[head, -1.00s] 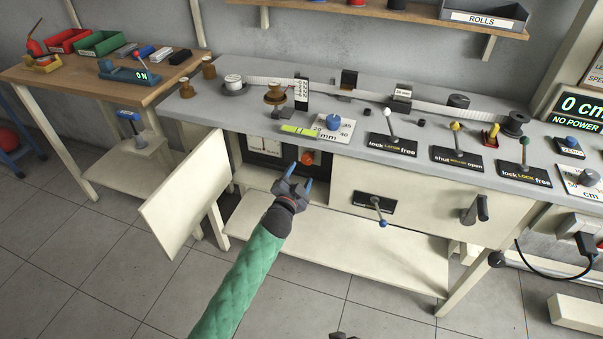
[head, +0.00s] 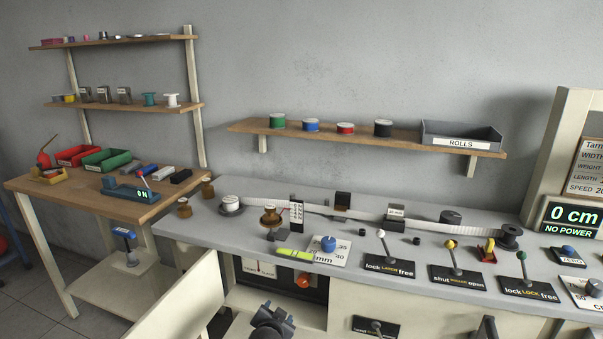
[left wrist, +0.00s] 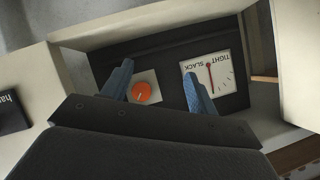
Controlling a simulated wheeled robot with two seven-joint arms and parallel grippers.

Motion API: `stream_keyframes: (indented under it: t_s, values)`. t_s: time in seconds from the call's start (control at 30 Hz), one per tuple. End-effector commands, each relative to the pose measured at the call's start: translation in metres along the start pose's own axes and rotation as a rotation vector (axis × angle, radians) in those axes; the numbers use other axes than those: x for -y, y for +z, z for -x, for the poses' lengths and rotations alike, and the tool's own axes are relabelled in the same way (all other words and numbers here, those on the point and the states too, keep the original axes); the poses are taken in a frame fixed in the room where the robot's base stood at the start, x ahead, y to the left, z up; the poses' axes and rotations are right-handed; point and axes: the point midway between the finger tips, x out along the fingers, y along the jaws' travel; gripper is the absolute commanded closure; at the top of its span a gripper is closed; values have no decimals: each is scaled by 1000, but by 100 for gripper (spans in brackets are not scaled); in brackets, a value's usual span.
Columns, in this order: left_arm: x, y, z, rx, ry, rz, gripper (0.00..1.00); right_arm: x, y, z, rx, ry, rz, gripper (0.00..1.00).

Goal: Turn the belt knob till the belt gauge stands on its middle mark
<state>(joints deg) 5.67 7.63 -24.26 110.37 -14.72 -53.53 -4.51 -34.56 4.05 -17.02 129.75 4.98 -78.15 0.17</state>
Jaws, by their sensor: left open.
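The belt knob (head: 303,281) is an orange round knob on a pale plate inside the open cabinet bay under the bench. It also shows in the left wrist view (left wrist: 145,92). The belt gauge (left wrist: 222,76) beside it is a white square dial marked TIGHT and SLACK, upside down in that view, with a red needle. I cannot tell exactly which mark the needle stands on. In the head view the gauge (head: 259,267) is small. My left gripper (left wrist: 158,76) is open and empty, its blue fingers apart in front of the panel, one finger partly over the gauge.
The open cabinet door (head: 180,312) hangs at the left of the bay. The grey bench top (head: 345,268) above carries rollers, a white belt (head: 360,215), levers and a green-yellow marker (head: 295,254). A wooden side table (head: 60,195) stands at the left.

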Motion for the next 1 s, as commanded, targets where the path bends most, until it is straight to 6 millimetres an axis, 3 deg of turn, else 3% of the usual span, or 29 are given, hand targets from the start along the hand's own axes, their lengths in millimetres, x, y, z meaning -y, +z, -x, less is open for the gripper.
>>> stream_keyframes:
  t_s: [0.07,0.23,0.6,0.87,1.0]
  values:
    - [9,-1,19,65,20,58,41,-3,2,9,23,9,-1,64]
    - [9,20,73,230,96,178,41,-10,3,35,68,31,-7,64]
    - [-18,89,219,522,279,353,41,-22,-4,98,106,75,-30,64]
    - [-36,128,296,610,335,424,41,-27,-16,130,79,93,-43,64]
    - [-50,158,330,683,353,448,41,-27,-20,142,73,96,-49,64]
